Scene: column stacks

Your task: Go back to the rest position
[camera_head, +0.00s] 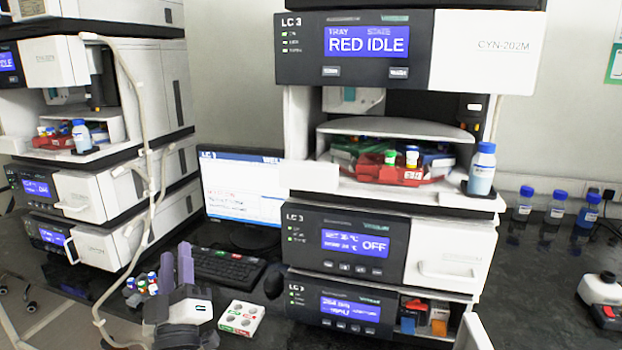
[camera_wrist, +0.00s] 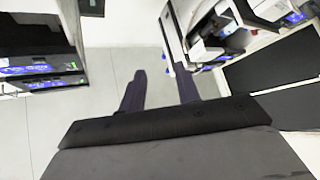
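My gripper (camera_head: 176,250) is at the lower left of the head view, with its two purple fingers pointing up in front of the keyboard. In the wrist view the fingers (camera_wrist: 158,74) stand apart with only pale floor between them. It is open and holds nothing. No rest position is marked in either view.
The LC 3 stack (camera_head: 380,240) stands right of centre, its red tray (camera_head: 390,172) holding vials. Another stack (camera_head: 80,130) is at left. A keyboard (camera_head: 228,268), a white vial block (camera_head: 241,318) and small vials (camera_head: 142,286) are near my gripper. Blue-capped bottles (camera_head: 556,205) stand at right.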

